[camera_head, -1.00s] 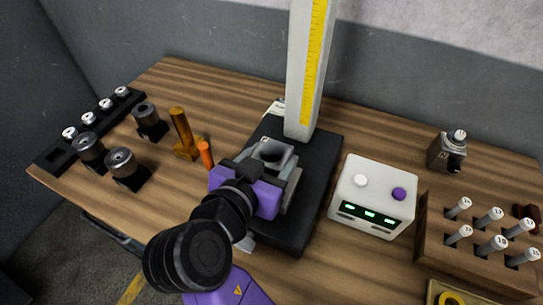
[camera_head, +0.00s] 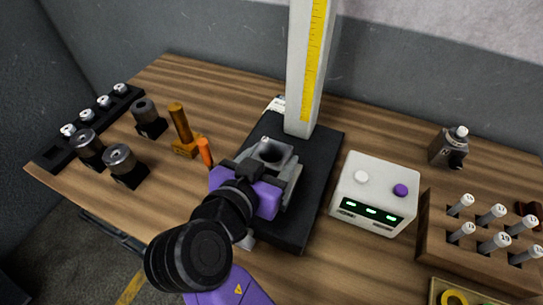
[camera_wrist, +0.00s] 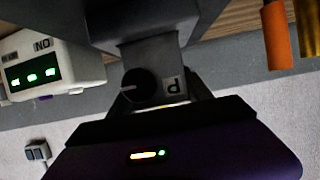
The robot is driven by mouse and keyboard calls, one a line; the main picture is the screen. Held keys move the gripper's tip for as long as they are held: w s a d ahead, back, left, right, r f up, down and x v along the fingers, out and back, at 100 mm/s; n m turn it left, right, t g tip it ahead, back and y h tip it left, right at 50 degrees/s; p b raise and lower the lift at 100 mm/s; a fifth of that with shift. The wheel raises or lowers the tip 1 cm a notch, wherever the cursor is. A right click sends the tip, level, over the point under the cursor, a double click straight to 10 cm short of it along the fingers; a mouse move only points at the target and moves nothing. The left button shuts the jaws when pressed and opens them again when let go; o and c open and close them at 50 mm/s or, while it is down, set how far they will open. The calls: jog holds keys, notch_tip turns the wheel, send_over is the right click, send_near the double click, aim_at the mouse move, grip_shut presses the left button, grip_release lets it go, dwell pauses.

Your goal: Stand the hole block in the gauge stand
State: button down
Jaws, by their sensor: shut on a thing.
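My gripper (camera_head: 272,172) is shut on the grey hole block (camera_wrist: 160,62), whose face shows a round black hole and a tag with an upside-down "P" in the wrist view. In the head view the block is mostly hidden by the gripper. The gauge stand has a black base (camera_head: 318,178) and a tall pale column (camera_head: 299,95) with a yellow scale. The gripper is over the base, in front of the column. In the wrist view the block's far end meets a dark grey part; I cannot tell whether it is seated.
A white box (camera_head: 374,190) with green displays stands right of the base. A wooden rack (camera_head: 432,245) of pins is at the right, with a grey fixture (camera_head: 448,148) behind. An orange peg (camera_head: 205,151), a brass post (camera_head: 181,125) and dark cylinders (camera_head: 122,160) stand left.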

jog(key=shift+f+b, duration=0.65)
jog(key=shift+f, duration=0.1)
dwell(0.6)
jog(key=shift+c, duration=1.8)
grip_release()
jog(key=shift+f, duration=0.3)
jog(key=shift+r+b+v, duration=0.2)
jog(key=shift+b+v, duration=0.1)
jog(key=shift+v, duration=3.7)
jog(key=shift+w, duration=0.1)
